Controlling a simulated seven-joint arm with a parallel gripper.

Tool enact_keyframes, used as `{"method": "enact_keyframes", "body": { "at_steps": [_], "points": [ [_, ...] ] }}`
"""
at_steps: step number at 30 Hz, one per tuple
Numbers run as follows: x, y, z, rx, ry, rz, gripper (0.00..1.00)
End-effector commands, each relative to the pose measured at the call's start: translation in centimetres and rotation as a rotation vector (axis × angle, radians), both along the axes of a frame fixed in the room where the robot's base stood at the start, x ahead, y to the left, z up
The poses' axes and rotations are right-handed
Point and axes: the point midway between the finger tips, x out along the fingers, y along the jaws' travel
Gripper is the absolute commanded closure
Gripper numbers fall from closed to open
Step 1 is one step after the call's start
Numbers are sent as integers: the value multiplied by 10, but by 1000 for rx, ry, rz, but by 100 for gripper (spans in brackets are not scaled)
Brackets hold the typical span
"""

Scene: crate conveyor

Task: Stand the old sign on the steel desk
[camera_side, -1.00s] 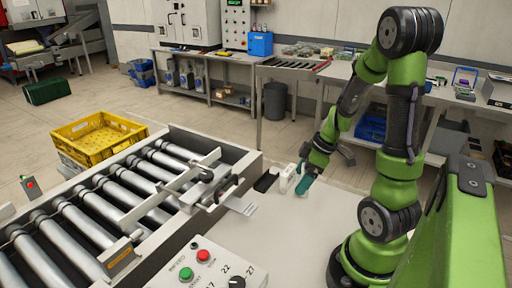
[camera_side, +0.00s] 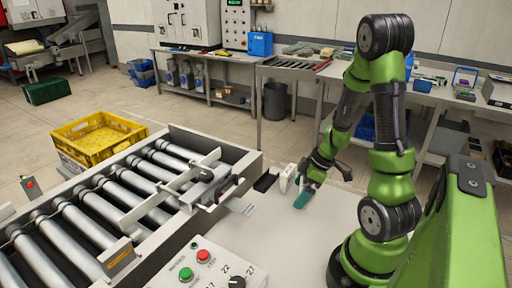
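I cannot pick out the old sign for certain. A teal piece (camera_side: 304,196) is at the tip of my gripper (camera_side: 311,184), low over the pale work surface (camera_side: 290,232). It is too small to tell whether it is held or part of the gripper, and the fingers cannot be made out. A small white upright block (camera_side: 288,178) and a black block (camera_side: 265,182) stand just left of my gripper. I cannot tell which surface is the steel desk; a grey bench (camera_side: 225,58) stands at the back.
A roller conveyor (camera_side: 165,165) with a metal bracket (camera_side: 205,185) is on the left. A control box (camera_side: 215,268) with red and green buttons is in front. A yellow crate (camera_side: 95,137) lies beyond the conveyor. The work surface is clear in front of my gripper.

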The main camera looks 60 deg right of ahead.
Motion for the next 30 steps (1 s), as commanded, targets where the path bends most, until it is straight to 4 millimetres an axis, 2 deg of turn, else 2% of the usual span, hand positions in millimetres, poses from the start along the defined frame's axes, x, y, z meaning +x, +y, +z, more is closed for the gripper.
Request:
{"method": "enact_keyframes", "body": {
  "at_steps": [8, 14, 24, 30],
  "points": [
    [-1, -1, 8, -3, -4, 0, 0],
    [-11, -6, 36, -5, -6, -2, 0],
    [-35, -16, 97, -4, -5, -1, 0],
    [-41, -16, 113, -1, -2, -3, 0]
  ]
}}
